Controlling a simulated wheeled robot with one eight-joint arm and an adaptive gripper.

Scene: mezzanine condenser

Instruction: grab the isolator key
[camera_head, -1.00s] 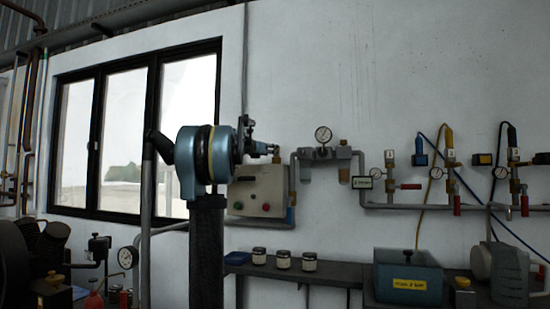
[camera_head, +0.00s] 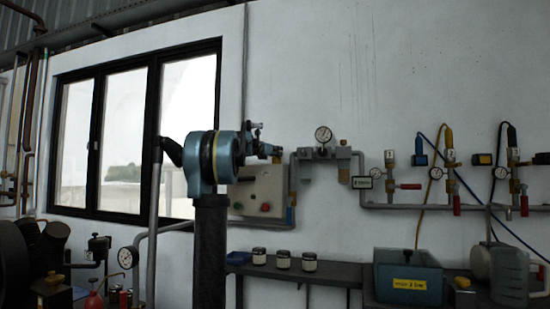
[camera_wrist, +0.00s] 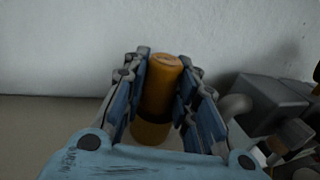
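An orange-yellow cylinder (camera_wrist: 162,88) with a paler, marked top stands between the two fingers of my gripper (camera_wrist: 164,84) in the wrist view. The cylinder leans slightly relative to the fingers. In the head view my gripper (camera_head: 268,150) is small and partly hidden by my arm, in front of or above the control box (camera_head: 260,193).
A grey block (camera_wrist: 262,103) and a curved pipe lie close right of my gripper. A pale wall is behind. In the head view, a gauge (camera_head: 323,134) and pipework are to the right. Jars (camera_head: 283,260) and a blue box (camera_head: 408,277) stand on the bench below.

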